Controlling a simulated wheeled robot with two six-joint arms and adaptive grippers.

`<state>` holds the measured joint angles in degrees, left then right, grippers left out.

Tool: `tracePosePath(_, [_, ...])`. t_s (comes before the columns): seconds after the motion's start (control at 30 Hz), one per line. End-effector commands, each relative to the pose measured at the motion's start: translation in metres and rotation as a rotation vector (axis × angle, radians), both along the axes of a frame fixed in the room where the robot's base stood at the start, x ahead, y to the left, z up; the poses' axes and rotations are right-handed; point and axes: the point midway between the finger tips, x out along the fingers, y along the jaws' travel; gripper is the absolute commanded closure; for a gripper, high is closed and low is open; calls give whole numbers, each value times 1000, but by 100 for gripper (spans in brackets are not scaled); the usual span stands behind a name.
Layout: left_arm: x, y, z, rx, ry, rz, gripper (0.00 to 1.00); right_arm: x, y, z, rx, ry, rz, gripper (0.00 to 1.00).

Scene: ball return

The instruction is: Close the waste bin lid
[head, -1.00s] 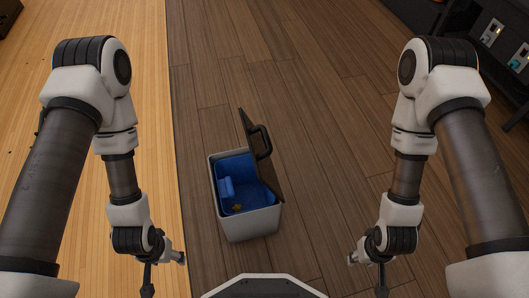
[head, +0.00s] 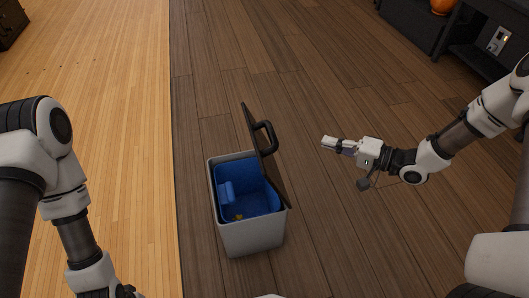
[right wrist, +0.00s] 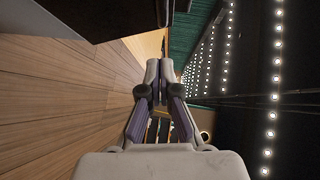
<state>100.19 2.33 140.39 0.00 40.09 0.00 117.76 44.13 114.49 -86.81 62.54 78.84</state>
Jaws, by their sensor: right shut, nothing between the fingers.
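The waste bin (head: 250,238) stands upright on the dark wood floor, grey outside with a blue inside. Its dark lid (head: 270,170) is open, standing steeply up along the bin's right side. A black looped handle (head: 271,133) sticks out from the lid's right face. A small yellowish thing lies in the bin. My right gripper (head: 327,143) is to the right of the lid and handle, apart from them, pointing left. It is shut and empty, and its fingers meet in the right wrist view (right wrist: 160,70). My left gripper is below the picture's edge.
Pale wood floor (head: 110,120) lies left of the bin. A dark shelf unit (head: 415,25) with an orange round object (head: 444,6) stands at the upper right. The floor around the bin is clear. A dark surface fills the upper left of the right wrist view.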

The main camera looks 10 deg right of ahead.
Motion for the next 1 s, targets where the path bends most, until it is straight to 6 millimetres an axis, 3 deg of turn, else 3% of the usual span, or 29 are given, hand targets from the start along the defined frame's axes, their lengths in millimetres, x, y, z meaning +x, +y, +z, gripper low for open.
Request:
tracePosePath(0.03, [1,0,-15,0,-2,-1,36,3,-8,-6,15,-19,-26,100])
tracePosePath(0.27, [1,0,-22,0,-3,-1,36,16,3,-2,15,-30,-25,100])
tracePosePath(0.67, [1,0,-64,0,-2,-1,36,73,65,-15,11,-31,-23,100])
tracePosePath(0.83, [1,0,-77,0,-2,-1,36,72,93,-18,14,-28,-24,100])
tracePosePath(1.0, [1,0,-80,0,-2,-1,36,72,103,-17,15,-27,-28,100])
